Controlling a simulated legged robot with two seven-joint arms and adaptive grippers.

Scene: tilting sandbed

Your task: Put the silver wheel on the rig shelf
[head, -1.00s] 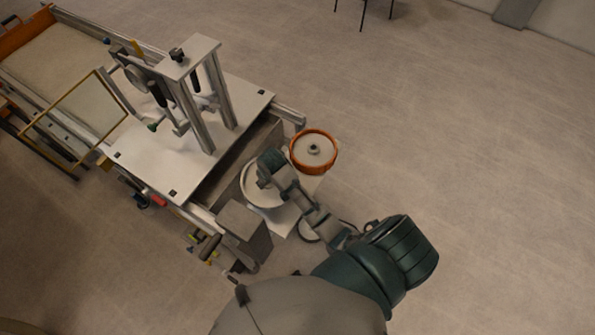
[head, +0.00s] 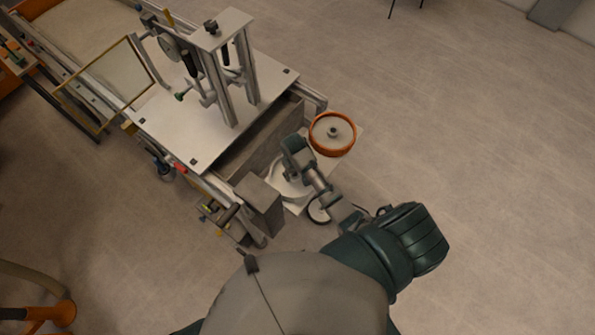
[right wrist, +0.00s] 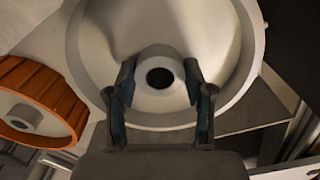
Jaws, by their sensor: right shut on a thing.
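The silver wheel (head: 279,185) is a pale round dish with a central hub, low at the near end of the rig. My right gripper (head: 294,152) is over it and hides part of it. In the right wrist view, the fingers of my right gripper (right wrist: 160,78) are shut on either side of the hub of the silver wheel (right wrist: 225,70). I cannot tell whether the wheel touches the surface below. A low white plate (head: 356,133) shows beside the wheels; I cannot tell if it is the rig shelf. My left gripper is out of view.
An orange-rimmed wheel (head: 332,134) sits right of the silver one; it is at left in the right wrist view (right wrist: 40,100). The rig's white deck (head: 185,125) carries an upright metal frame (head: 240,70). A grey box (head: 260,205) is close left. Open floor lies right.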

